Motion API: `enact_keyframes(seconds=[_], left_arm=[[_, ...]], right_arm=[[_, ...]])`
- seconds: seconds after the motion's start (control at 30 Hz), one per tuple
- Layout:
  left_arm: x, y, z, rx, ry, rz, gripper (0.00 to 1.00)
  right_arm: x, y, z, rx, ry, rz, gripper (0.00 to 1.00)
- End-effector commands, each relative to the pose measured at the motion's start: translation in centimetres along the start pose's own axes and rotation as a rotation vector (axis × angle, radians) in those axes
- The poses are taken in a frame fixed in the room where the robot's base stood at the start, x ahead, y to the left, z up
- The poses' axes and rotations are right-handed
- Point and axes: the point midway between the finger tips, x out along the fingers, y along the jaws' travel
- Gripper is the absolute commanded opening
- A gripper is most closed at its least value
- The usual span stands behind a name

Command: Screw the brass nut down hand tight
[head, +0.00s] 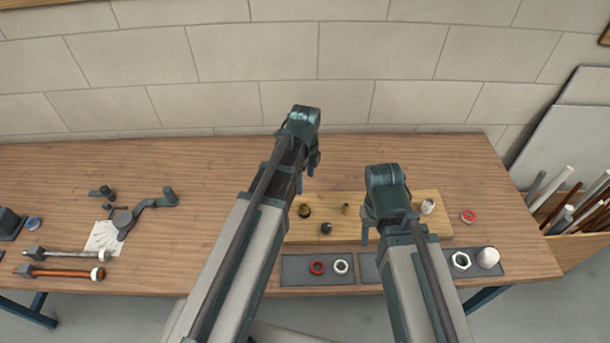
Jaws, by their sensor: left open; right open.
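A light wooden board (436,229) lies on the bench in the middle. On it stand a dark brass round fitting (304,210), a small brass piece (346,208) and a dark fitting (326,228). Which of these is the brass nut I cannot tell at this size. My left gripper (306,178) is open and empty above the board's back left part. My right gripper (367,232) is open over the middle of the board; its arm hides part of the board, and its far finger is hidden.
A dark tray (293,270) at the front holds a red ring (317,267) and a white ring (341,267). Tools (140,210) lie left. A pipe bin (570,247) stands right.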

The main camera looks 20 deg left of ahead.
Motion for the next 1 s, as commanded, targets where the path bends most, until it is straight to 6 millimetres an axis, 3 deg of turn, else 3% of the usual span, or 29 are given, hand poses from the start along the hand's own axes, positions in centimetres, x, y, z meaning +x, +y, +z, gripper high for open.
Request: enact_keyframes(seconds=[0.37, 1.0], left_arm=[[1.3, 0.0, 0.0, 0.001, 0.000, 0.000, 0.80], [9.9, 0.0, 0.0, 0.000, 0.000, -0.001, 0.80]], right_arm=[[1.3, -0.1, -0.1, -0.002, 0.000, 0.000, 0.50], [9.8, -0.9, -0.6, -0.007, 0.000, 0.002, 0.50]])
